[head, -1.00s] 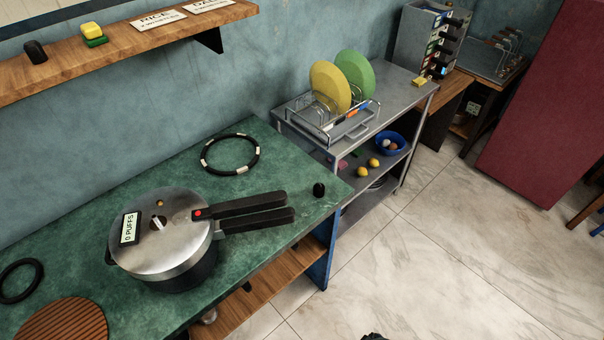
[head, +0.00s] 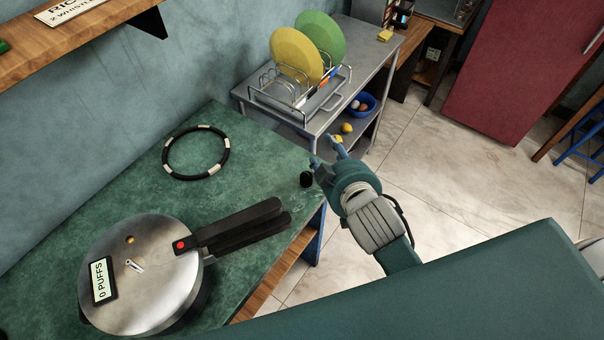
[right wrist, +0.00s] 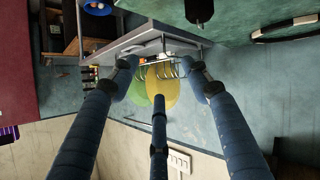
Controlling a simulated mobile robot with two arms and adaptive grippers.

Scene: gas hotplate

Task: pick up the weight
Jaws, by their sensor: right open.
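The weight (head: 306,179) is a small black piece standing on the green counter near its right corner. In the right wrist view it is the dark shape (right wrist: 198,10) at the top edge, partly cut off. My right gripper (head: 325,150) is open and empty just beyond and right of the weight, at the counter's edge. Its blue fingers (right wrist: 160,72) are spread, with nothing between them. The pressure cooker (head: 150,285) stands on the counter at lower left, with a "0 PUFFS" display on its lid. My left gripper is out of view.
The cooker's black handles (head: 240,228) point toward the weight. A black ring with white bands (head: 168,165) lies on the counter behind. A metal shelf (head: 362,50) carries a rack with yellow and green plates. A wooden shelf (head: 92,35) hangs above the counter.

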